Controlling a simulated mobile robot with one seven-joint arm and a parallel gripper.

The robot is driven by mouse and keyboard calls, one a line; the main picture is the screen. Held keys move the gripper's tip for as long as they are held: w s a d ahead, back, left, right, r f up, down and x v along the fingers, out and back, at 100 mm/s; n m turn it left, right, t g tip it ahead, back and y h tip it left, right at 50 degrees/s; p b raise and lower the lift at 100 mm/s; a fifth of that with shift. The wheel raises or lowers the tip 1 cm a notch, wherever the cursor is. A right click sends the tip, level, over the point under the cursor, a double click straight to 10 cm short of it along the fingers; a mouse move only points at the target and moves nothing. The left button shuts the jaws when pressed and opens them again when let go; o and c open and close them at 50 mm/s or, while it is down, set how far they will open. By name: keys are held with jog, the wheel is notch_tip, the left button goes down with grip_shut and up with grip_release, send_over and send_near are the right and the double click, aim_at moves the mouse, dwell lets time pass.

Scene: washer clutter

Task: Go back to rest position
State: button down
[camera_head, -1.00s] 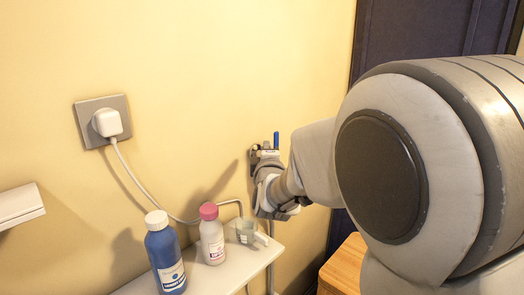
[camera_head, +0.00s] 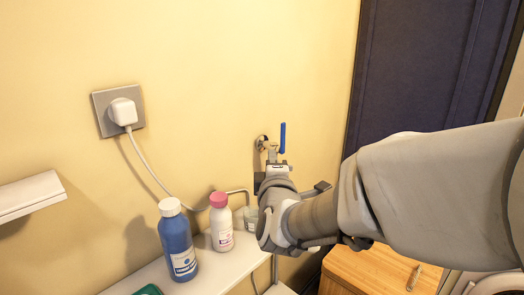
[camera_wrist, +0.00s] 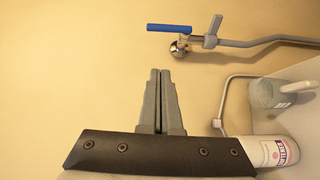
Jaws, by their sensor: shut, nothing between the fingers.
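My gripper (camera_wrist: 160,75) is shut and empty in the wrist view, its two grey fingers side by side and pointing towards the wall. A valve with a blue handle (camera_wrist: 169,28) on a pipe shows above the fingertips, apart from them. In the head view the blue handle (camera_head: 282,138) stands upright just beyond my wrist. My arm reaches in from the right, and my wrist hides most of the fingers there.
A shelf (camera_head: 220,268) holds a blue bottle (camera_head: 177,243), a pink-capped white bottle (camera_head: 221,225) and a cup (camera_head: 251,216), partly hidden by my wrist. A socket with a plug (camera_head: 122,112) is on the wall. A wooden cabinet (camera_head: 365,272) stands lower right.

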jog(key=s+d+f+m+g, duration=0.2)
jog(key=s+d+m+g, duration=0.1)
jog(key=s+m, duration=0.3)
jog(key=s+d+f+m+g, duration=0.2)
jog(key=s+m+g, duration=0.3)
jog(key=s, duration=0.6)
jog(key=s+d+f+m+g, duration=0.2)
jog(key=s+d+m+g, duration=0.2)
jog(key=s, duration=0.5)
jog(key=d+m, duration=0.1)
jog(key=m, duration=0.1)
jog(key=shift+s+m+p, duration=0.2)
jog(key=shift+m+p, duration=0.15)
jog(key=shift+m, duration=0.05)
